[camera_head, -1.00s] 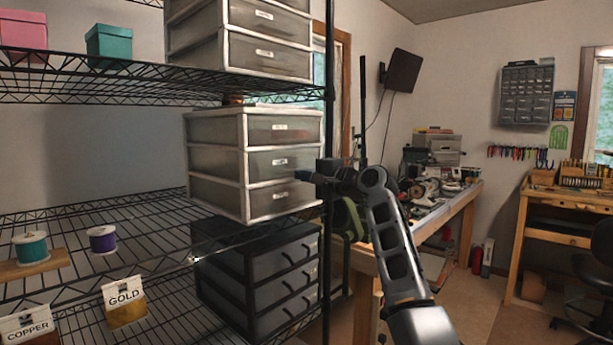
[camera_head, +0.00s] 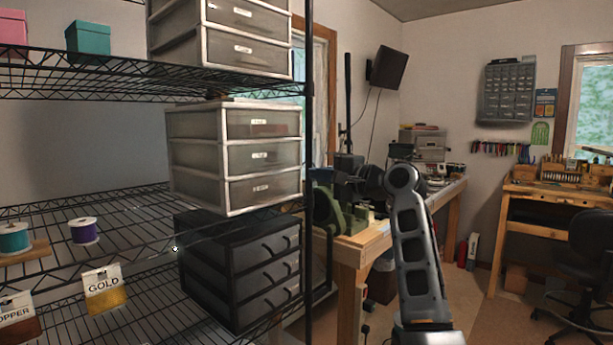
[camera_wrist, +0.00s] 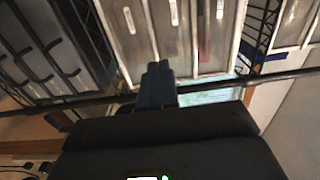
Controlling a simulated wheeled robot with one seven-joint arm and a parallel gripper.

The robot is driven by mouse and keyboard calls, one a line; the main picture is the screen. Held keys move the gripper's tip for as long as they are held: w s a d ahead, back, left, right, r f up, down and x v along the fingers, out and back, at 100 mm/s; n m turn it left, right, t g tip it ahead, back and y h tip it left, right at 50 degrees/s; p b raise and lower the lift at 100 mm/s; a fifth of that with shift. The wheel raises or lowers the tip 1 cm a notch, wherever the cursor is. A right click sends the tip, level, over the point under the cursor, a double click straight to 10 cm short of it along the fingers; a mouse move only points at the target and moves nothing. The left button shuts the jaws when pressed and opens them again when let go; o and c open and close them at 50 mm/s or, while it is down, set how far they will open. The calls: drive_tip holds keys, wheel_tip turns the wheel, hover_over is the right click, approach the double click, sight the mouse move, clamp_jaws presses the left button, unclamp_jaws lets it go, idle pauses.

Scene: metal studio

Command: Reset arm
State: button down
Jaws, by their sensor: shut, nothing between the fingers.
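My gripper (camera_wrist: 158,82) shows in the wrist view with its two dark fingers together and nothing between them. They point at the pale drawer unit, which appears turned on its side there. In the head view my arm rises at the lower right of centre, bends at a round joint and reaches left. Its dark end is right of the shelf's front post, and the fingertips are hard to tell against the bench clutter. The pale three-drawer unit (camera_head: 235,155) stands on the middle shelf, left of my arm's end.
A black wire shelf (camera_head: 90,75) fills the left. It holds a black drawer unit (camera_head: 245,265), a teal box (camera_head: 88,38), spools and a gold packet (camera_head: 105,290). A cluttered wooden workbench (camera_head: 350,250) stands behind my arm. Floor shows at the right, before a chair (camera_head: 590,245).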

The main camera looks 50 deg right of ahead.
drive_tip(key=shift+s, duration=0.9)
drive_tip(key=s+a+f+g+h, duration=0.1)
drive_tip(key=a+f, duration=0.2)
drive_tip(key=f, duration=0.4)
drive_tip(key=s+a+f+n, duration=0.1)
drive_tip(key=a+f, duration=0.2)
drive_tip(key=f, duration=0.4)
drive_tip(key=s+a+f+g+h, duration=0.1)
drive_tip(key=s+a+f, duration=0.15)
drive_tip(key=f, duration=0.35)
drive_tip(key=s+a+f+n+h, duration=0.1)
drive_tip(key=s+a+f+n, duration=0.2)
drive_tip(key=s+a+f, duration=0.9)
drive_tip(key=s+a+f+n+g, duration=0.1)
drive_tip(key=s+a+f+n, duration=0.2)
drive_tip(key=s, duration=0.4)
drive_tip(key=s+a+f+n, duration=0.1)
drive_tip(key=s+a+n, duration=0.2)
drive_tip(key=s+a, duration=0.25)
drive_tip(key=s+a+r+n+y, duration=0.1)
drive_tip(key=s+a+r+n, duration=0.1)
drive_tip(key=s, duration=0.6)
drive_tip(key=s+a+r+n+y, duration=0.1)
drive_tip(key=s+a+r+n, duration=0.2)
drive_tip(key=s, duration=0.6)
drive_tip(key=r+n, duration=0.2)
drive_tip(key=shift+s+a+n, duration=0.25)
drive_tip(key=shift+n, duration=0.05)
